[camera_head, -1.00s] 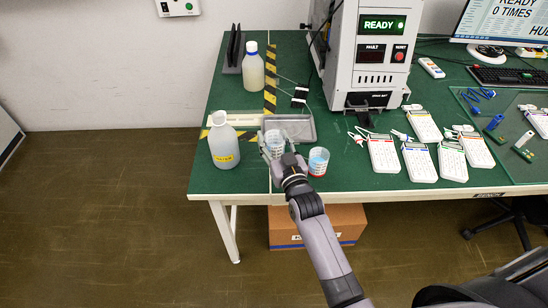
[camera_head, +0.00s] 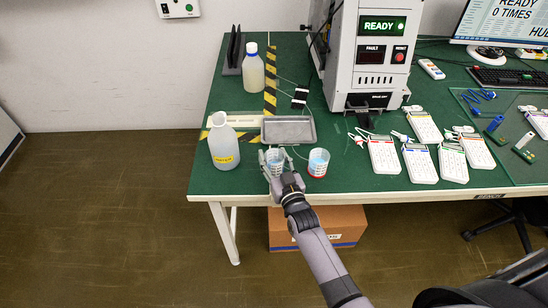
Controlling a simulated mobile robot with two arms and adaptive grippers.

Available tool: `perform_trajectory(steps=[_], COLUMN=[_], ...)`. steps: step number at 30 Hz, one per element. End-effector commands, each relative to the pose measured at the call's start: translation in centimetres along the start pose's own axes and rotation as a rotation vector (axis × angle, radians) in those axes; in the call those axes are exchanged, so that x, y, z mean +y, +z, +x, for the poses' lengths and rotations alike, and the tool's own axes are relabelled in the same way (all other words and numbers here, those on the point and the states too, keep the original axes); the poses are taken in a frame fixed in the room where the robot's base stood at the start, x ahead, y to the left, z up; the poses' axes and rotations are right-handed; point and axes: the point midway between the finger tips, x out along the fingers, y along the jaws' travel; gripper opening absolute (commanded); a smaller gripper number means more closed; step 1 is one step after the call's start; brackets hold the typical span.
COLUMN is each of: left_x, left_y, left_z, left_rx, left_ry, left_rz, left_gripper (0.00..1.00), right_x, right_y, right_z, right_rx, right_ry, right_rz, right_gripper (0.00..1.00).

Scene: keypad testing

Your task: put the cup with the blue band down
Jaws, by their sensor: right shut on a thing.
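My right gripper (camera_head: 274,159) is shut on a small clear cup with blue on it (camera_head: 277,167), near the front edge of the green table. The fingers hide part of the cup. It looks upright, at or just above the table top; I cannot tell if it touches. A second cup (camera_head: 318,163), with a red base and blue contents, stands upright just to the right, apart from the held cup. My left gripper is not in view.
A grey tray (camera_head: 288,130) lies just behind the held cup. A bottle with a yellow label (camera_head: 223,143) stands to the left. Several white keypads (camera_head: 383,156) lie to the right. The table's front edge (camera_head: 240,198) is close.

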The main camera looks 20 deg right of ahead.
Motion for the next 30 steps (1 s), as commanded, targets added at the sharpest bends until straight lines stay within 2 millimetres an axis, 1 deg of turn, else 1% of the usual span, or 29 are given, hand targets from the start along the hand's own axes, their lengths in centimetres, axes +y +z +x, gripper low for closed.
perform_trajectory(steps=[2,9,17,22,26,30], left_x=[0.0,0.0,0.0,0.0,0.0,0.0], left_y=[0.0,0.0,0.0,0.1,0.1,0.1], left_z=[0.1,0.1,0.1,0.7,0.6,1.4], left_rx=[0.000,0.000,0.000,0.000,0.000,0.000], left_ry=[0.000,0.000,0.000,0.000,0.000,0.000], left_rz=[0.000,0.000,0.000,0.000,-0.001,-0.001], left_gripper=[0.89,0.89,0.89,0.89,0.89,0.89], right_x=[0.0,0.0,0.0,0.0,0.0,-0.3], right_y=[0.1,0.1,0.1,0.4,0.4,0.9], right_z=[0.0,0.0,0.0,-0.1,-2.2,-5.3], right_rx=[0.000,0.000,0.000,0.000,-0.004,-0.004], right_ry=[0.000,0.000,0.000,0.000,0.000,0.000], right_rz=[0.000,-0.001,-0.001,0.000,-0.001,0.000], right_gripper=[0.49,0.65,0.66,0.66,0.66,0.66])
